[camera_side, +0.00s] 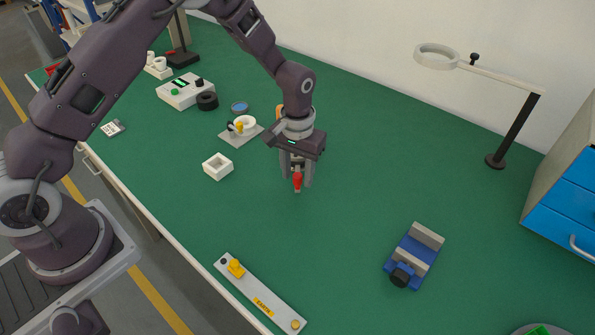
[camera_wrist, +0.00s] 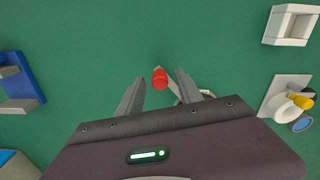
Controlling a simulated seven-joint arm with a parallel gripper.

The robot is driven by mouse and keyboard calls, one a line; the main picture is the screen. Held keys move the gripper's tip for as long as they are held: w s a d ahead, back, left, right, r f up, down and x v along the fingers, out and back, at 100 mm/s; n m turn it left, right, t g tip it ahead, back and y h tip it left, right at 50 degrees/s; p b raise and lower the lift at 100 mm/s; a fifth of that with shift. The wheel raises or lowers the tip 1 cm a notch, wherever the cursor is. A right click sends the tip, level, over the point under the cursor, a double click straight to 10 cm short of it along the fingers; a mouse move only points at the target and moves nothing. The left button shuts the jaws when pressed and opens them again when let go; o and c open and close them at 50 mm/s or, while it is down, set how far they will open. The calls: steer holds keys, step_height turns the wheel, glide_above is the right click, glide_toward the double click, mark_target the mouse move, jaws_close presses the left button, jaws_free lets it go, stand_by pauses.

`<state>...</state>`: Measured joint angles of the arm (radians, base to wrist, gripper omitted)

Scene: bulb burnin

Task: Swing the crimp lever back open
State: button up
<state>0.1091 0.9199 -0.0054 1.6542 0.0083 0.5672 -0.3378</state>
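The crimp lever shows as a red knob (camera_side: 297,181) low over the green bench, under my gripper. In the wrist view the red knob (camera_wrist: 160,79) sits on a pale arm (camera_wrist: 173,92) that runs back under my gripper's body. My gripper (camera_side: 297,176) points down with its fingers apart. In the wrist view the fingers of my gripper (camera_wrist: 160,75) stand on either side of the knob, with green gaps showing on both sides. The lever's pivot and the rest of the crimp tool are mostly hidden by my gripper.
A small white open box (camera_side: 217,167) and a grey plate with a white ring and yellow part (camera_side: 241,129) stand to the left. A blue vise (camera_side: 413,258) is at right. An EARTH bar (camera_side: 260,294) lies at the front. The bench between is clear.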

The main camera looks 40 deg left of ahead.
jaws_close()
stand_by(1.2)
